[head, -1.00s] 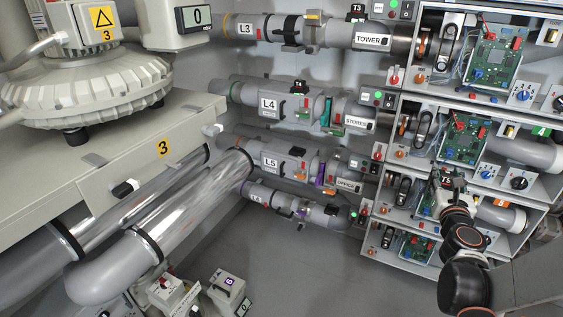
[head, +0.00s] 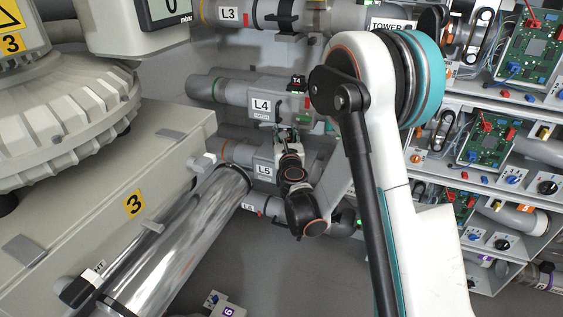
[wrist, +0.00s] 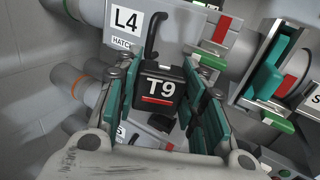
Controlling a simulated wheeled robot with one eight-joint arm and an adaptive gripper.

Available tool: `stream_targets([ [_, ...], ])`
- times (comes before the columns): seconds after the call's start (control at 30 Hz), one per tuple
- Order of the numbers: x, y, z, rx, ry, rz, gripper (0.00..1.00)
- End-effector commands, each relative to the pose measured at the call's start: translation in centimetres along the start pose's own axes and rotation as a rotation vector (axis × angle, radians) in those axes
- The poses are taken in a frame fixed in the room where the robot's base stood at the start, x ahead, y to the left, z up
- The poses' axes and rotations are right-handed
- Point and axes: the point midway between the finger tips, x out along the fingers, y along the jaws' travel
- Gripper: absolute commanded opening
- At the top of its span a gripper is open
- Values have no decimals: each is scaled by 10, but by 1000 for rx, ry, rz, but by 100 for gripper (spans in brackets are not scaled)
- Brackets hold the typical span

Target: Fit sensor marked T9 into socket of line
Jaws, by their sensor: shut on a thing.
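The black sensor (wrist: 160,86) has a white T9 and a red bar on its face. My gripper (wrist: 166,100) is shut on it, with green pads on both sides, in the wrist view. In the head view my gripper (head: 287,142) is between the L4 pipe (head: 235,90) and the L5 pipe (head: 237,152). The L4 label (wrist: 125,20) is just beyond the sensor in the wrist view. A sensor marked T4 (head: 297,83) stands on the L4 pipe. The sensor and gripper hide much of what lies beneath; I cannot tell whether T9 touches anything.
A black lever (wrist: 155,35) and a green-and-red part (wrist: 222,28) are close to the gripper. The L3 pipe (head: 258,14) runs above. Shelves with circuit boards (head: 487,137) stand at the right; a blower housing (head: 60,110) fills the left.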

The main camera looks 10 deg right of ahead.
Motion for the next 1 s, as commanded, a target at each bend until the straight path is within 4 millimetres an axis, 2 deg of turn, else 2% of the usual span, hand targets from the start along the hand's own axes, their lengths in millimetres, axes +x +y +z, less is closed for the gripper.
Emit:
stream_targets([
  [0.03,14,1,-18,0,0,-37,9],
  [0.2,45,-2,-69,0,0,-178,9],
  [0.4,64,-4,-129,0,0,-330,9],
  [0.5,67,-5,-151,0,0,-385,9],
  [0.7,67,-6,-176,0,0,-445,9],
  [1.0,67,-6,-180,0,0,-457,9],
])
